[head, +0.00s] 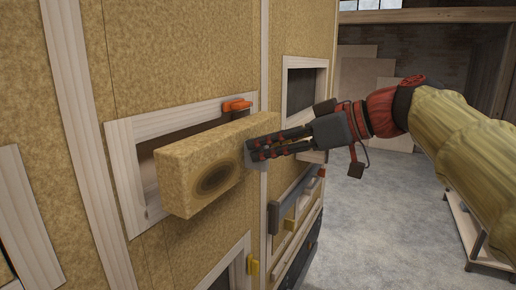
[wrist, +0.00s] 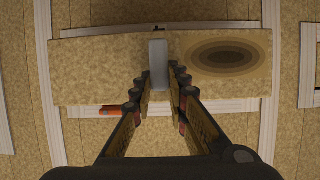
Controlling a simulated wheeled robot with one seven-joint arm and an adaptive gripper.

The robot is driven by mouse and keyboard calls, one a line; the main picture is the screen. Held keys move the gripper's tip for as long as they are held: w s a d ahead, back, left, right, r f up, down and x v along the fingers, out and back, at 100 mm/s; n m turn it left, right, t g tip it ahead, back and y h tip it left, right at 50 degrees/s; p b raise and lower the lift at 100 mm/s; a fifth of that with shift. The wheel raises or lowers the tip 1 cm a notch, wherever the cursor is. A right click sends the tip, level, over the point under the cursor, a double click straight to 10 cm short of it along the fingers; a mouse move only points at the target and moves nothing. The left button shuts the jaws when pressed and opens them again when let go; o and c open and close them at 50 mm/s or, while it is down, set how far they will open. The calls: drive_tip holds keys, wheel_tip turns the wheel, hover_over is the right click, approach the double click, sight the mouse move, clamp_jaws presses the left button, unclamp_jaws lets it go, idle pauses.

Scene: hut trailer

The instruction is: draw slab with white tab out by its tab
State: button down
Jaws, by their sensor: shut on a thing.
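The slab (head: 178,172) is a tan, speckled block with a dark ringed oval on its front face. In the head view it stands well out in front of a white-framed opening (head: 122,160) in the wall. Whether its back is still inside the opening is hidden. In the wrist view the slab (wrist: 95,75) lies across the frame, with its pale grey-white tab (wrist: 158,62) upright left of the oval. My gripper (head: 256,149) is at the slab's front face, shut on the tab; its fingers (wrist: 161,84) stand either side of the tab in the wrist view.
An orange latch (head: 237,105) sits on the opening's top frame. Another framed opening (head: 303,88) is to the right, with a grey bar and trays below it. A yellow latch (head: 253,267) is lower down. Open concrete floor (head: 370,220) lies right of the wall.

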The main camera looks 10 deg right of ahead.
drive_tip(key=shift+s+d+b, duration=0.65)
drive_tip(key=shift+s+d, duration=0.55)
drive_tip(key=shift+d, duration=0.3)
drive_tip(key=shift+w+f, duration=0.1)
